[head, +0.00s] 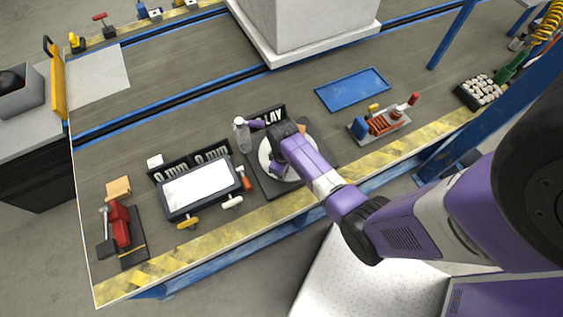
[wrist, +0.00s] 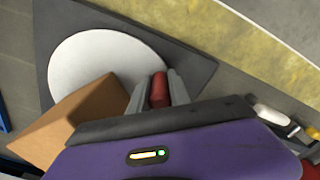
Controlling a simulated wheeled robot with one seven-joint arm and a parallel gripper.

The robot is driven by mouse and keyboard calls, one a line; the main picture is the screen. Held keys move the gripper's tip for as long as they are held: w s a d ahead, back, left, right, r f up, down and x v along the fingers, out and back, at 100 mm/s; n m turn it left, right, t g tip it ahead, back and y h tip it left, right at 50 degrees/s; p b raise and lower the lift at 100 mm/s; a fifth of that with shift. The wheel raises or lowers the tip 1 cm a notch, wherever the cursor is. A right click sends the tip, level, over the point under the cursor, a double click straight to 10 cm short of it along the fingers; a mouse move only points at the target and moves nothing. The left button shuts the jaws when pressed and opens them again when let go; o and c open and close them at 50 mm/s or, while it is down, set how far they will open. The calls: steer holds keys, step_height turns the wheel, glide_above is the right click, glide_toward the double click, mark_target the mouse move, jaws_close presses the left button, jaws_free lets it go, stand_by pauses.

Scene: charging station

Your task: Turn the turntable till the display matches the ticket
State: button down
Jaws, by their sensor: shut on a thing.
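The turntable is a white round disc (head: 266,153) on a dark square base (head: 262,187), beyond the table's striped edge. In the wrist view the disc (wrist: 95,58) fills the upper left, with a brown box (wrist: 75,120) over its lower part. My gripper (wrist: 158,84) is shut on a red peg-like piece (wrist: 158,92) by the disc's rim; I cannot tell how the piece is fixed. My arm hides part of the turntable in the head view. A dark sign (head: 272,117) behind it shows the letters "LAY". I cannot identify the ticket.
A white-topped panel (head: 196,188) with "0 mm" signs stands left of the turntable. A clear bottle (head: 242,134) stands at its back left. A blue tray (head: 352,90) and a small rack (head: 380,125) are to the right. The grey table between sign and tray is clear.

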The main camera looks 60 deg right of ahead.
steer(key=shift+r, duration=0.1)
stand_by(0.3)
steer(key=c, duration=1.2)
jaws_free()
step_height(320, 180, up, 8)
steer(key=shift+f+p, duration=0.15)
steer(key=shift+p, duration=0.2)
